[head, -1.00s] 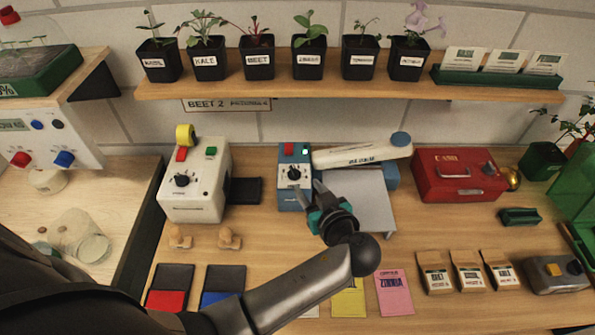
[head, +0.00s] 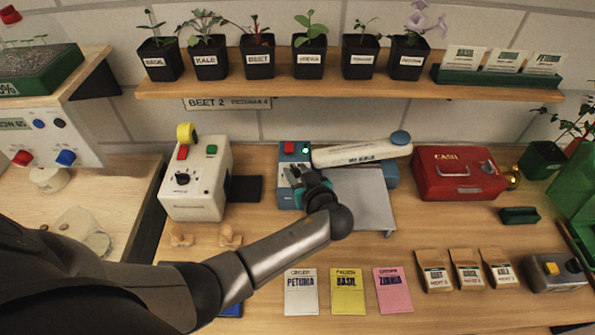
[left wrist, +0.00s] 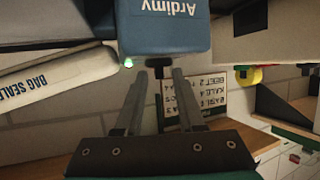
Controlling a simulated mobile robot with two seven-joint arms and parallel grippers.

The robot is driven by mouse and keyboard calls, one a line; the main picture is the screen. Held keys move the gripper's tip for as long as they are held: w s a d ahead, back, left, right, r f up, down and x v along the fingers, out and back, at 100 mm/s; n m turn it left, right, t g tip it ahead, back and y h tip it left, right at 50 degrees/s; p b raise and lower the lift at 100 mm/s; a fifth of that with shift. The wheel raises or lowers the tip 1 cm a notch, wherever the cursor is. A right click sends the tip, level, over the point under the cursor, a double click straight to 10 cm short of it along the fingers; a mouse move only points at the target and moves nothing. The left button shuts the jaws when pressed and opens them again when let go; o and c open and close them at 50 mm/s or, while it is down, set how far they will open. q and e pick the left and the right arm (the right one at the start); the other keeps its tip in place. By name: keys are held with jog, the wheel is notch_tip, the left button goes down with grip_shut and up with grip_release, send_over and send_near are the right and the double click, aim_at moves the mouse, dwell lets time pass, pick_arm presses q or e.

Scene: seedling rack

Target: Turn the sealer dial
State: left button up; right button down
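The bag sealer (head: 284,190) is a blue box with a long white sealing arm (head: 362,151). Its face carries a red button (head: 289,148) and a small lit green lamp (head: 305,151). The black sealer dial is mostly hidden behind my left gripper (head: 297,178) in the head view. In the left wrist view the dial (left wrist: 159,63) shows at the edge of the blue housing (left wrist: 165,30), between the tips of my left gripper (left wrist: 159,75). The fingers are apart, with a visible gap on each side of the dial. My right gripper is not in view.
A white machine (head: 198,190) with its own black dial stands left of the sealer. A grey platform (head: 362,190) sits right of it, then a red cash box (head: 455,172). Seed packets (head: 348,292) lie in front. A plant shelf (head: 400,88) runs above.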

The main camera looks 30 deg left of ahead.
aim_at(292, 168)
pick_arm(q)
grip_shut()
jog(key=shift+m, duration=0.3)
dwell(0.3)
jog(key=shift+s+a+m+t+h, duration=0.1)
jog(key=shift+a+m+t+h, duration=0.05)
jog(key=shift+m+t+h, duration=0.3)
jog(key=shift+s+a+m+t+h, duration=0.1)
jog(key=shift+m+t+h, duration=0.25)
jog(key=shift+h, duration=0.2)
jog(key=m+t+h, duration=0.2)
jog(key=m+h, duration=0.1)
jog(key=shift+s+a+m+h, duration=0.15)
jog(key=shift+a+m+h, duration=0.15)
jog(key=shift+a, duration=0.05)
jog(key=m+h, duration=0.2)
jog(key=h, duration=0.1)
jog(key=a+m+h+p, duration=0.1)
jog(key=m+h, duration=0.2)
jog(key=shift+a+r, duration=0.1)
jog(key=m+h, duration=0.2)
jog(key=shift+w+a+m+h, duration=0.2)
jog(key=shift+m+h, duration=0.2)
jog(key=shift+a+m+g+h+b, duration=0.1)
jog(key=shift+m+g+h+b, duration=0.2)
jog(key=shift+m+g+h, duration=0.7)
jog(key=shift+h, duration=0.4)
